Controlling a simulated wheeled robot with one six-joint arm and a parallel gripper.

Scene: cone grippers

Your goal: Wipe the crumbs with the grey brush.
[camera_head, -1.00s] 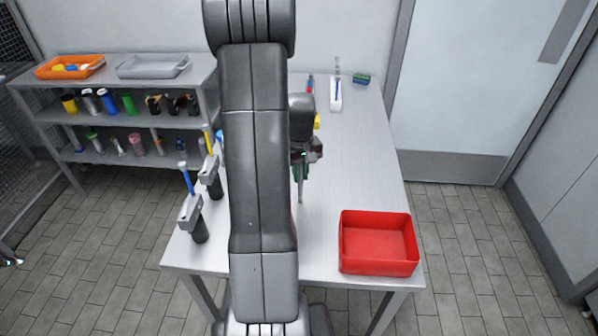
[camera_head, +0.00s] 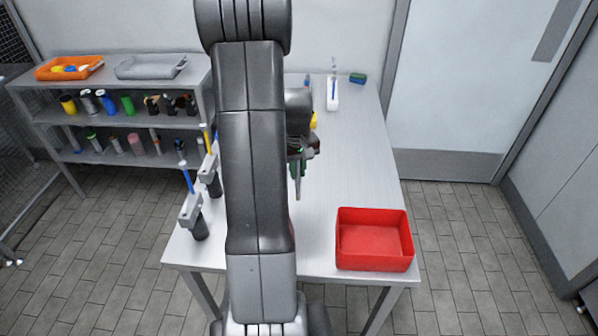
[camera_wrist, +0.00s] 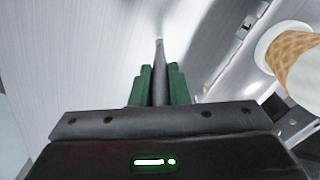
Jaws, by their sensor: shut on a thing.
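My gripper (camera_head: 299,165) is above the middle of the table, just right of my arm. In the wrist view its green fingers (camera_wrist: 158,88) are shut around a slim dark-grey shaft, seemingly the grey brush (camera_wrist: 159,58). The shaft points away from my gripper, and its far tip is lighter and blurred. In the head view the brush (camera_head: 298,188) hangs down below my fingers. I cannot tell whether its tip touches the table. No crumbs can be made out; my arm hides part of the tabletop.
A red bin (camera_head: 374,264) stands at the table's front right. Holders with blue (camera_head: 188,177) and yellow (camera_head: 206,140) sticks stand at the left. A white holder (camera_head: 332,94) and a green-blue block (camera_head: 357,78) are at the back. In the wrist view, a waffle-patterned cone (camera_wrist: 292,56) is at right.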

